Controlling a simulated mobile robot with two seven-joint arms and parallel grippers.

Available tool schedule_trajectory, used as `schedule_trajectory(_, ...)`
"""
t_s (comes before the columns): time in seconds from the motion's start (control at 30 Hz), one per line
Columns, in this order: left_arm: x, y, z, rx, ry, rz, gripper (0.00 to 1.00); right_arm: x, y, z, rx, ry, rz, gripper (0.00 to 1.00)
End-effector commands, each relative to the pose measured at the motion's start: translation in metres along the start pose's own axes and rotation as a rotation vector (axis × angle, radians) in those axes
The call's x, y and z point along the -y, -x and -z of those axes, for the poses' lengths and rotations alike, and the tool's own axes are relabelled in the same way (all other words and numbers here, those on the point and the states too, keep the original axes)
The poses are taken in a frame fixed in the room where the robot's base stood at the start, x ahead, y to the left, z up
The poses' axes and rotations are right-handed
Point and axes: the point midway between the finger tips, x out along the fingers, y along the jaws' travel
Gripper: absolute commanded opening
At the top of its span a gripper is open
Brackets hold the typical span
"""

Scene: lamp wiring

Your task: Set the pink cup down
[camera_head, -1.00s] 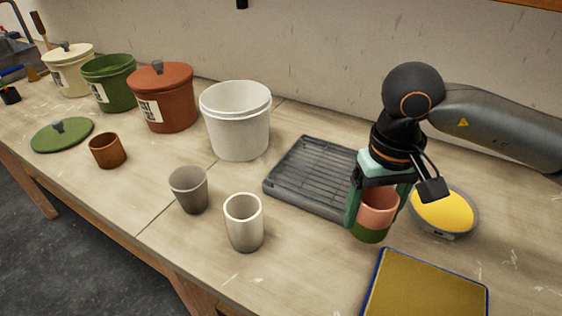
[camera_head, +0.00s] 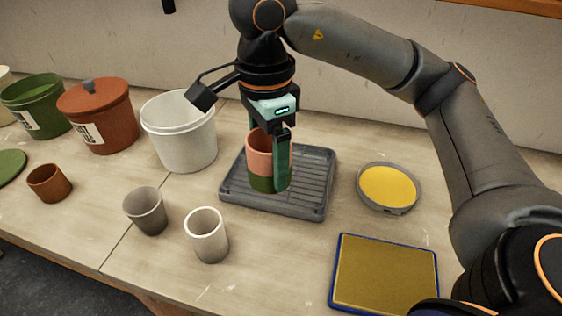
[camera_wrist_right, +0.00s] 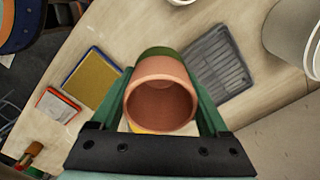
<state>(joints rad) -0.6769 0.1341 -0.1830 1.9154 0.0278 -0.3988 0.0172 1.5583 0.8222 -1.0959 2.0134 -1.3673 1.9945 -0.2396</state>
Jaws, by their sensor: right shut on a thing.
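The pink cup (camera_head: 258,155) has a green lower part and is upright in my right gripper (camera_head: 272,165), whose green fingers close on its sides. In the head view the cup shows over the grey ribbed tray (camera_head: 310,190); I cannot tell whether its base touches the tray. In the right wrist view the pink cup (camera_wrist_right: 160,98) shows its empty inside between the fingers, with the grey tray (camera_wrist_right: 214,62) beyond it to the right. My left gripper is not in view.
A white bucket (camera_head: 180,135) stands left of the tray. A grey cup (camera_head: 146,211) and a white cup (camera_head: 207,236) stand in front. A round yellow-topped dish (camera_head: 388,187) is to the right, and a yellow pad with blue edge (camera_head: 385,272) lies nearer.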

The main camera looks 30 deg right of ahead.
Motion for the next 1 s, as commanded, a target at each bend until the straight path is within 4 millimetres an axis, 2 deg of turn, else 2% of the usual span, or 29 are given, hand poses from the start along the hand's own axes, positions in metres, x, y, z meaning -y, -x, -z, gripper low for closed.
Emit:
schedule_trajectory(0.17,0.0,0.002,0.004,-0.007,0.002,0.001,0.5,0.001,0.007,0.001,0.001,-0.124,0.0,0.15)
schedule_trajectory(0.27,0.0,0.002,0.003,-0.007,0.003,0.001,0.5,0.011,0.003,0.004,0.002,-0.144,-0.002,0.15)
schedule_trajectory(0.6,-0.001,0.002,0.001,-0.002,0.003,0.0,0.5,0.086,-0.034,0.033,0.002,-0.145,-0.005,0.15)
schedule_trajectory(0.8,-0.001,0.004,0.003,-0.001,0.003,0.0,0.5,0.112,-0.069,0.042,0.0,-0.14,-0.003,0.15)
schedule_trajectory(1.0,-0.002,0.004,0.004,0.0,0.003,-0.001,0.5,0.123,-0.083,0.046,0.001,-0.138,0.0,0.15)
